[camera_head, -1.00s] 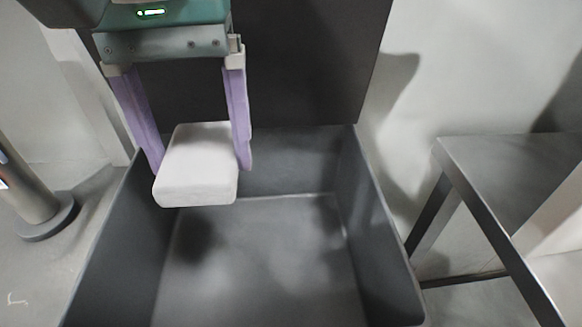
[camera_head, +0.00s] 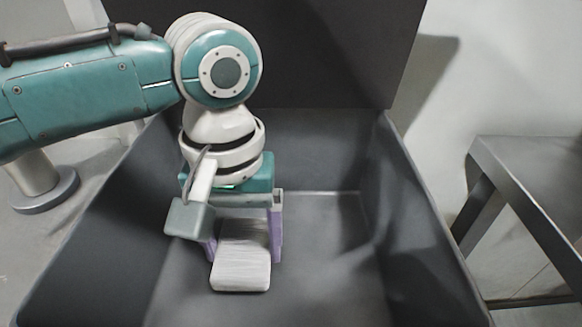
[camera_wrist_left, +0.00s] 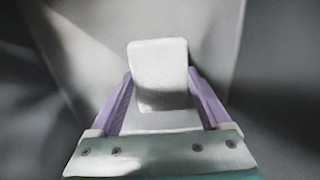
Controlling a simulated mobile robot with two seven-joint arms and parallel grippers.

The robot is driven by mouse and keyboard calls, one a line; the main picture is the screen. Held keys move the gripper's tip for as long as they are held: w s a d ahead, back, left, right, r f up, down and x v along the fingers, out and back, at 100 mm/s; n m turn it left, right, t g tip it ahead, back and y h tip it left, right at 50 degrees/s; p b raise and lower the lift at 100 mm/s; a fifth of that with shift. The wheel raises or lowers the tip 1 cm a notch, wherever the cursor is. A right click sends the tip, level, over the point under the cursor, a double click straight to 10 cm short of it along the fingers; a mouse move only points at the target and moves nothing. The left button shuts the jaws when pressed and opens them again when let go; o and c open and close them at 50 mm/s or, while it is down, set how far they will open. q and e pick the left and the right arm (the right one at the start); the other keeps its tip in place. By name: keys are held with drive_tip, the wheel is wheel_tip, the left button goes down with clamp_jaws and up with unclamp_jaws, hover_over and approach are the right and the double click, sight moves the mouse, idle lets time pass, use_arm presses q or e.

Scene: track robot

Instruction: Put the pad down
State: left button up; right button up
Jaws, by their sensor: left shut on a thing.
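The white pad (camera_head: 241,264) is a rounded block between the purple fingers of my left gripper (camera_head: 243,245), inside a dark grey bin (camera_head: 92,245). The gripper is shut on the pad and points down into the bin. In the left wrist view the pad (camera_wrist_left: 160,72) sits between both fingertips of the gripper (camera_wrist_left: 160,85), with its far part sticking out beyond them. I cannot tell whether the pad touches the bin floor. My right gripper is not in view.
The bin floor (camera_head: 330,280) to the right of the pad is bare. A dark panel (camera_head: 330,50) stands behind the bin. A grey metal table (camera_head: 530,180) is at the right. A metal post with a round base (camera_head: 45,190) stands at the left.

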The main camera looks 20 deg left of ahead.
sight(244, 245)
use_arm(q)
drive_tip(key=shift+f, duration=1.1)
drive_tip(key=shift+f, duration=0.1)
drive_tip(key=o, duration=1.3)
drive_tip(key=r+p, duration=0.3)
drive_tip(key=r, duration=0.8)
drive_tip(key=shift+w+r, duration=0.2)
drive_tip(key=shift+r+p, duration=0.3)
drive_tip(key=shift+r, duration=0.15)
